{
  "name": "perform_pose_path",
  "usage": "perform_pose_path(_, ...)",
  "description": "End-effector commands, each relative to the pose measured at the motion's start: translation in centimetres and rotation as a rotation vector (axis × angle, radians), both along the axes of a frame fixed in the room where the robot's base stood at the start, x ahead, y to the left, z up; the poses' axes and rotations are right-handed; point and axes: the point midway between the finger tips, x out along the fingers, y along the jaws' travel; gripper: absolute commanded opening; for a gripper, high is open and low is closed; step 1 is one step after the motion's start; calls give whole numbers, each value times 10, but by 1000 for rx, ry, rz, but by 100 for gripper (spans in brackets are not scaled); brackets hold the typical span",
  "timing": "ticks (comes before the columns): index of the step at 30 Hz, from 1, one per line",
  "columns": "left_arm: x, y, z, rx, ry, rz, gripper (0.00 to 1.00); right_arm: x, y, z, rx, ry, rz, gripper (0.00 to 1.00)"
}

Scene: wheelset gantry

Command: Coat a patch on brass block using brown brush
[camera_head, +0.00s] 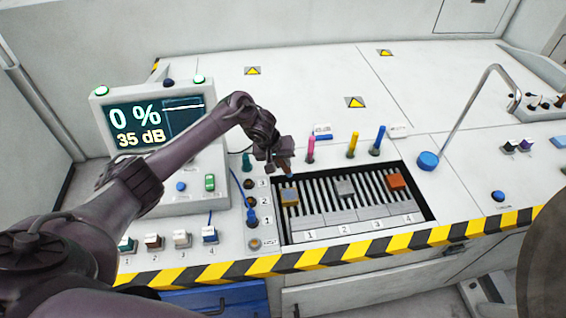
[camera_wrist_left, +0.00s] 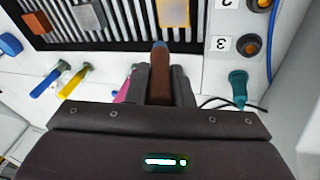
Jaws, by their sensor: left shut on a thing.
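The brass block (camera_head: 291,198), yellowish, sits on the dark slatted tray (camera_head: 369,216) above slot 1. It also shows at the top edge of the wrist view (camera_wrist_left: 173,13). My left gripper (camera_head: 284,163) is shut on the brown brush (camera_wrist_left: 160,78), which points away from the jaws. The brush's bluish tip (camera_wrist_left: 160,45) is just short of the block in the wrist view, apart from it in the picture. In the head view the tip is just above the block's far side; I cannot tell the exact height. My right gripper is not in view.
A grey block (camera_head: 345,188) and an orange block (camera_head: 396,181) sit further right on the tray. Pink (camera_head: 310,149), yellow (camera_head: 352,144) and blue (camera_head: 379,139) brushes stand behind it. A display (camera_head: 153,118) reads 0 % and 35 dB. Connectors stand left of the tray.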

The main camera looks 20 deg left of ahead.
Motion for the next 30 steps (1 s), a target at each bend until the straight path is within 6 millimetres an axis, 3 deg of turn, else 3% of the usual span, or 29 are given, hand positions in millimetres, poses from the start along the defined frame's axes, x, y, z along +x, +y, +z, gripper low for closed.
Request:
perform_pose_path(25,0,0,-8,-1,-1,0,0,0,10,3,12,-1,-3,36)
perform_pose_path(30,-5,8,-9,-4,2,2,0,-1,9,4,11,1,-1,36)
